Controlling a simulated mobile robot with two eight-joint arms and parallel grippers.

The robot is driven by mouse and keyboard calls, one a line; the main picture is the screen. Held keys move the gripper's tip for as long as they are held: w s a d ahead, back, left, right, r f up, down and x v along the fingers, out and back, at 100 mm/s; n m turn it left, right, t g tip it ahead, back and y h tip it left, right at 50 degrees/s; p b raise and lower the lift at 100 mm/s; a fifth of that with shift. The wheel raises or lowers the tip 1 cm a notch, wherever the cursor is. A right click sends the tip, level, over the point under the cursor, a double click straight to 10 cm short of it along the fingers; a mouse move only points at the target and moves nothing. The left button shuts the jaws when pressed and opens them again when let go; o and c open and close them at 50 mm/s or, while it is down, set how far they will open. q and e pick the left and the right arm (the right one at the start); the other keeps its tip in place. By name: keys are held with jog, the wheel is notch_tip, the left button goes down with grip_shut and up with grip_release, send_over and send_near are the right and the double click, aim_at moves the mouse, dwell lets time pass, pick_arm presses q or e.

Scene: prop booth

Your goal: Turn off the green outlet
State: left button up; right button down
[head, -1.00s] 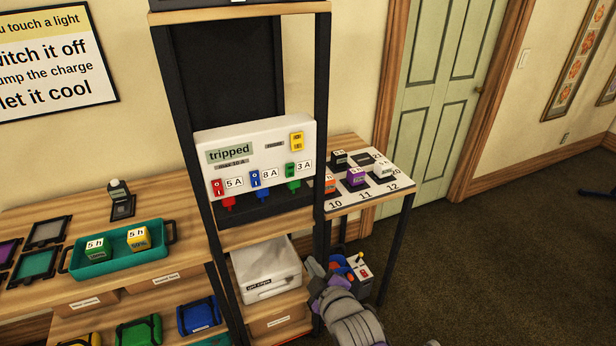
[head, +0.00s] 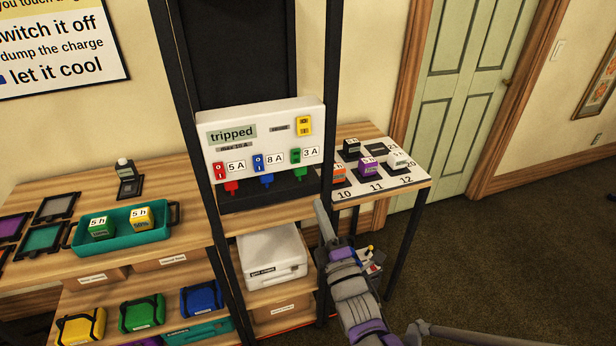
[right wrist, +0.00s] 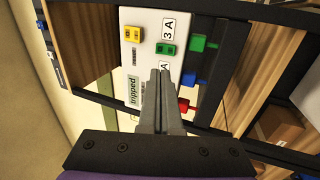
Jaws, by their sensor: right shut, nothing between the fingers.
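A white power panel (head: 262,114) with a display reading "tripped" stands in a dark-framed rack. Along its lower edge are red, blue and green outlets labelled 5 A, 8 A and 3 A. The green switch (head: 296,156) is rightmost, with a green plug (head: 300,173) below it. In the right wrist view the green switch (right wrist: 166,48) and green plug (right wrist: 205,43) lie just beyond the fingertips. I cannot tell the switch's position. My right gripper (head: 321,206) is shut and empty, in front of and below the green outlet, apparently apart from it. My left gripper is not in view.
A yellow switch (head: 304,125) is at the panel's upper right. The rack's dark right post (head: 331,100) stands beside the panel. A side table (head: 405,185) with several small blocks is to the right. A teal tray (head: 105,242) sits on the left bench.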

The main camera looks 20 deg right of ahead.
aim_at(299, 152)
jog(key=p+x, duration=0.2)
jog(key=x, duration=1.1)
jog(key=shift+w+r, duration=0.1)
jog(key=shift+w, duration=0.25)
jog(key=shift+r, duration=0.1)
jog(key=shift+w+r+g+p, duration=0.25)
jog(key=shift+r+g+p, duration=0.3)
jog(key=shift+p, duration=0.35)
jog(key=shift+r+g+p, duration=0.1)
jog(key=shift+g+p, duration=0.2)
jog(key=shift+g, duration=0.05)
jog(key=shift+f, duration=0.2)
jog(key=shift+s+d, duration=0.1)
